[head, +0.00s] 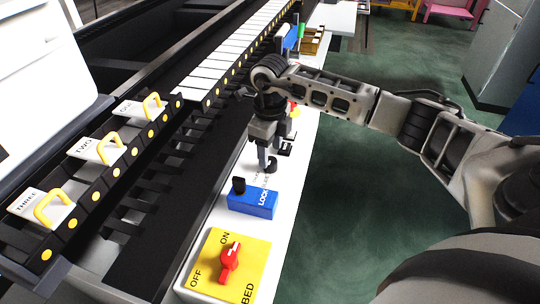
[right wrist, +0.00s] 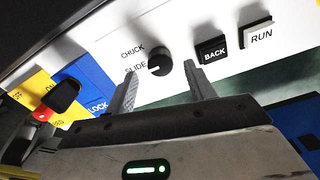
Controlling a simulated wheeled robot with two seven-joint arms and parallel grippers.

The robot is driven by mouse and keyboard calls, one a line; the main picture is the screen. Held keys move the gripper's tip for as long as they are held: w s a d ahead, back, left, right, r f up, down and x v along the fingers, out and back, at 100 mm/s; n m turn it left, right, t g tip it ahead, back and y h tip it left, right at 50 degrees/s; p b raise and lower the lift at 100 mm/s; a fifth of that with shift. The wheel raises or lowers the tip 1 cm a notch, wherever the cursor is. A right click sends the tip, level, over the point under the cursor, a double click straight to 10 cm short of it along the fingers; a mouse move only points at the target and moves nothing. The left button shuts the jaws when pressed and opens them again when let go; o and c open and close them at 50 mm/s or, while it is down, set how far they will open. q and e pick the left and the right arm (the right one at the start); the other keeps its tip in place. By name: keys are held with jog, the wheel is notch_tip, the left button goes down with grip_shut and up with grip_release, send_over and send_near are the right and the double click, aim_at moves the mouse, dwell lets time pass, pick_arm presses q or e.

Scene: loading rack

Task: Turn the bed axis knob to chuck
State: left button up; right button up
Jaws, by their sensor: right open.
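The axis knob (right wrist: 153,62) is a round black knob on a white panel in the right wrist view. CHUCK and SLIDE are printed to its left, and its white mark points towards SLIDE. In the head view the knob (head: 271,165) shows small and dark below my gripper. My right gripper (right wrist: 160,68) is open, with one fingertip on each side of the knob; contact is not clear. It also shows in the head view (head: 266,158), pointing down at the panel. My left gripper is out of view.
A blue LOCK block (head: 252,204) with a black lever and a yellow BED plate (head: 215,268) with a red ON/OFF switch (head: 230,262) stand nearer. BACK (right wrist: 212,50) and RUN (right wrist: 259,36) buttons are beside the knob. Numbered slides with yellow handles (head: 110,149) line the rack.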

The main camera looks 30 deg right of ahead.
aim_at(270, 160)
notch_tip(270, 160, down, 2)
jog(key=shift+f, duration=0.25)
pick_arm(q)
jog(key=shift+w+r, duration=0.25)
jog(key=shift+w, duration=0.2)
pick_arm(e)
jog(key=shift+f, duration=0.55)
jog(key=c, duration=1)
